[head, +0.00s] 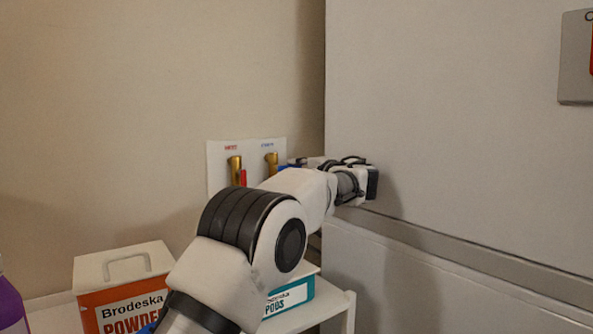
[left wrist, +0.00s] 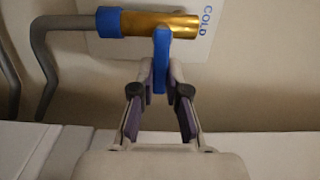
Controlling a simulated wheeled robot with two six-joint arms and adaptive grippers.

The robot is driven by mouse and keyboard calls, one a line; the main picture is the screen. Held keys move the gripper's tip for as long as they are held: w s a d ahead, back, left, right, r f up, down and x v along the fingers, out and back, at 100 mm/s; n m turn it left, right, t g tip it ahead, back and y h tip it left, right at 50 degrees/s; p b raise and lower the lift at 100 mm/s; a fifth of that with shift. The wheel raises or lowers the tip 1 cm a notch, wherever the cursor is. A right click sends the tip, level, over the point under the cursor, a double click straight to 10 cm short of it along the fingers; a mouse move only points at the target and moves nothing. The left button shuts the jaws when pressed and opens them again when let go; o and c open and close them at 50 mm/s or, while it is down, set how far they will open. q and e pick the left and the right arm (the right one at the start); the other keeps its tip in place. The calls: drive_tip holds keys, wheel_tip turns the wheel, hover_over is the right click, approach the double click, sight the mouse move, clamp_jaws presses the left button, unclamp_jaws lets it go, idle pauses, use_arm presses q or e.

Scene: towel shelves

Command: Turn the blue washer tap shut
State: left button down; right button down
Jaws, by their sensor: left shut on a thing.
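The blue washer tap has a brass body (left wrist: 165,25) by a "COLD" label, with a blue collar and hose at one end. Its blue lever (left wrist: 160,62) stands crosswise to the brass body in the left wrist view. My left gripper (left wrist: 161,76) has a fingertip on each side of the lever and is shut on it. In the head view the brass body (head: 271,161) shows on the wall plate, while my left arm and wrist hide most of the lever and the fingertips. My right gripper is in neither view.
A second brass tap (head: 235,168) with a red lever (head: 243,178) is left of the blue one. A large pale cabinet (head: 450,130) stands close on the right. Below are a Brodeska powder box (head: 125,285) and a pods box (head: 290,298) on a white shelf.

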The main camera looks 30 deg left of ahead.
use_arm(q)
drive_tip(key=shift+f, duration=0.1)
drive_tip(key=c, duration=1.2)
unclamp_jaws()
drive_tip(key=shift+s, duration=0.1)
drive_tip(key=shift+o, duration=0.2)
drive_tip(key=v, duration=1.2)
